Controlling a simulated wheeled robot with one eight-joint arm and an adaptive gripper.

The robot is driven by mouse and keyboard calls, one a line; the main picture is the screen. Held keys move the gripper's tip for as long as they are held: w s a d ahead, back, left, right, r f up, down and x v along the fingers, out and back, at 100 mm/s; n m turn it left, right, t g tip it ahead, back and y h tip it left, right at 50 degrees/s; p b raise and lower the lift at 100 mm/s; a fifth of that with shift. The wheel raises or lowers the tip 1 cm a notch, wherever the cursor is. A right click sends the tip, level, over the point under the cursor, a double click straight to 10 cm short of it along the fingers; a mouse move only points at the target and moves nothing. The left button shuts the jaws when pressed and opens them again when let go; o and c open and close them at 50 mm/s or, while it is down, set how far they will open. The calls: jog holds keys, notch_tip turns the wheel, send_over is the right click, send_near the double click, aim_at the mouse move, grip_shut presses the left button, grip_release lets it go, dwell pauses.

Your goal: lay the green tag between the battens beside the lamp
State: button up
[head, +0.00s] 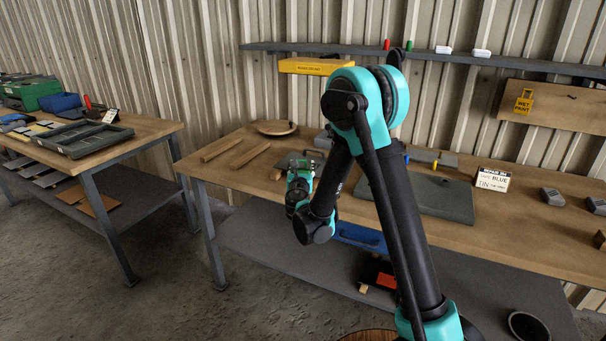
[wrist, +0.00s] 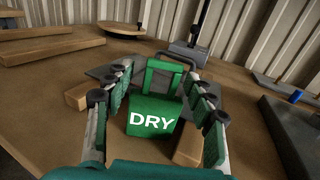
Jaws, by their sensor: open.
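The green tag (wrist: 153,115), lettered DRY, shows in the wrist view between the fingers of my open gripper (wrist: 157,98). It has a raised loop-like upper part, and gaps show between it and the fingers. One wood piece (wrist: 76,97) lies to its left and another (wrist: 189,147) to its right; I cannot tell whether they are one pair. Two longer battens (wrist: 52,48) lie further left; the head view shows them (head: 221,150) side by side with bare table between. A grey base with a post (wrist: 190,52), possibly the lamp, stands behind the tag. In the head view my gripper (head: 303,165) is small and partly hidden.
A round wooden board (head: 274,127) lies at the back of the workbench (head: 440,222). A dark grey slab (head: 440,200) and a lettered card (head: 493,179) are on the right. A yellow WET PAINT tag (head: 524,101) hangs on the wall board. Another table stands left.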

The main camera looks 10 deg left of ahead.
grip_shut()
dwell(0.3)
jog(key=shift+r, duration=0.1)
